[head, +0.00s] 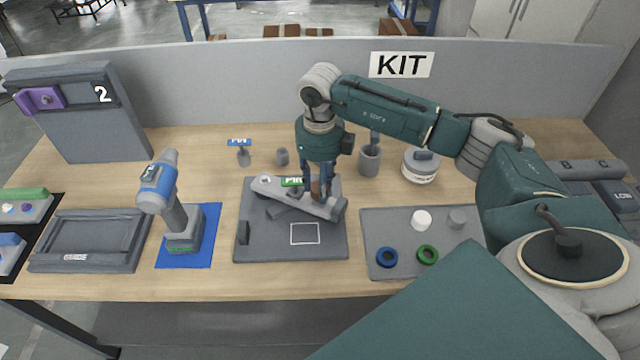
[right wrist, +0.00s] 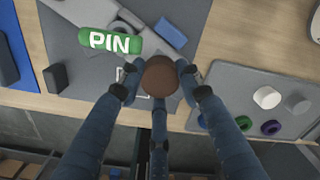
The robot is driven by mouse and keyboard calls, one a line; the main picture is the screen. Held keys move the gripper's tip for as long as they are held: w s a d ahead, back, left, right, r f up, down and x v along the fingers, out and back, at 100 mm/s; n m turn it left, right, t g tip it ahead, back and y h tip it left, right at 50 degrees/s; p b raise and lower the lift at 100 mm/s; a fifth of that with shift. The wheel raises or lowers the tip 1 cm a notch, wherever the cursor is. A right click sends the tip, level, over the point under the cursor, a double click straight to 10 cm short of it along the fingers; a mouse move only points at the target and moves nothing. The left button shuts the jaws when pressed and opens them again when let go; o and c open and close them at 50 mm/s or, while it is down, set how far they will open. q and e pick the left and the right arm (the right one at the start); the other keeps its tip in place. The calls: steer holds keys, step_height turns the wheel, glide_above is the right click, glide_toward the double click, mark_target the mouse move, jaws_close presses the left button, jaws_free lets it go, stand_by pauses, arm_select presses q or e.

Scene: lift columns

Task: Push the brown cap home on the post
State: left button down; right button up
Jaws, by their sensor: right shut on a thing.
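The brown cap (head: 316,189) is between the fingers of my right gripper (head: 320,183), low over the grey linkage arm (head: 300,199) on the grey base plate (head: 335,245). In the right wrist view the round top of the brown cap (right wrist: 160,76) is seen from above, with the fingertips of the right gripper (right wrist: 158,80) around it. The gripper is shut on it. The post is hidden under the cap and fingers, so I cannot tell how far down the cap sits. My left gripper is not in view.
A green PIN label (head: 292,182) lies by the cap. A blue-grey drill (head: 160,185) stands on a blue mat (head: 205,228) to the left. A grey tray (head: 390,215) with rings and small cylinders lies to the right. Grey cups (head: 369,160) stand behind.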

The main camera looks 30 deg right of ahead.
steer(key=shift+s+f, duration=0.1)
steer(key=shift+f, duration=0.05)
steer(key=o, duration=1.6)
steer(key=shift+o, duration=0.2)
steer(key=shift+r, duration=0.35)
steer(key=shift+r+p, duration=0.6)
steer(key=shift+r, duration=0.1)
steer(key=shift+r, duration=0.15)
steer(key=shift+r+p, duration=1.5)
steer(key=shift+r, duration=0.9)
